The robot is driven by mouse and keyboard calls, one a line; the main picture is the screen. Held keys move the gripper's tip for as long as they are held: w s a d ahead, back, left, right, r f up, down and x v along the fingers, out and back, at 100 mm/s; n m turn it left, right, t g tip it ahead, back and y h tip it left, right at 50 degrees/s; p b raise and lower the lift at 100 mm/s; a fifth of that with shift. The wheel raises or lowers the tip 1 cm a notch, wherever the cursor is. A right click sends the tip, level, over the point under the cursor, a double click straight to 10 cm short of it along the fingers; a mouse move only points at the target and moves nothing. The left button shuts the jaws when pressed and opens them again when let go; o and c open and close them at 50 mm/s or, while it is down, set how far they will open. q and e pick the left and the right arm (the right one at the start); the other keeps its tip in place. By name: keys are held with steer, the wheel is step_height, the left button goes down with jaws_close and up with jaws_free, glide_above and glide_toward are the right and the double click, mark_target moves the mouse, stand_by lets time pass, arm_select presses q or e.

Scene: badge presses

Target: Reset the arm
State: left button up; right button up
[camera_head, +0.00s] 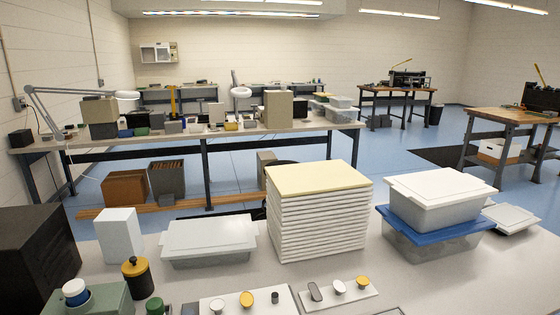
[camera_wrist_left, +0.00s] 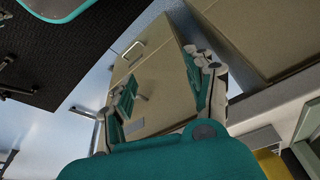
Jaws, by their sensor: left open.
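My left gripper (camera_wrist_left: 160,90) shows in the left wrist view, its teal-padded fingers spread apart. Nothing is held between them. Beyond the fingers is a beige cabinet-like body (camera_wrist_left: 150,62) with a metal handle; I cannot tell whether a finger touches it. Neither of my grippers shows in the head view, and my right gripper is in no view. On the near table, a green-grey box (camera_head: 98,303) with a blue and white knob (camera_head: 76,292) is cut off by the bottom edge.
The near table (camera_head: 185,279) carries a stack of white boards (camera_head: 318,220), a lidded grey bin (camera_head: 209,242), clear tubs (camera_head: 434,240) and a yellow-black canister (camera_head: 136,277). A long bench (camera_head: 240,143) and blue floor lie behind. A dark mat (camera_wrist_left: 85,50) shows in the wrist view.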

arm_select(q)
steer(key=s+a+f+g, duration=0.1)
steer(key=s+f, duration=0.4)
steer(key=f, duration=1)
steer(key=s+f+g, duration=0.1)
steer(key=s+f, duration=0.3)
steer(key=f, duration=1.1)
steer(key=s+a+f, duration=0.2)
steer(key=s+f, duration=0.4)
steer(key=s, duration=0.4)
steer(key=shift+s, duration=0.25)
steer(key=shift+a, duration=0.1)
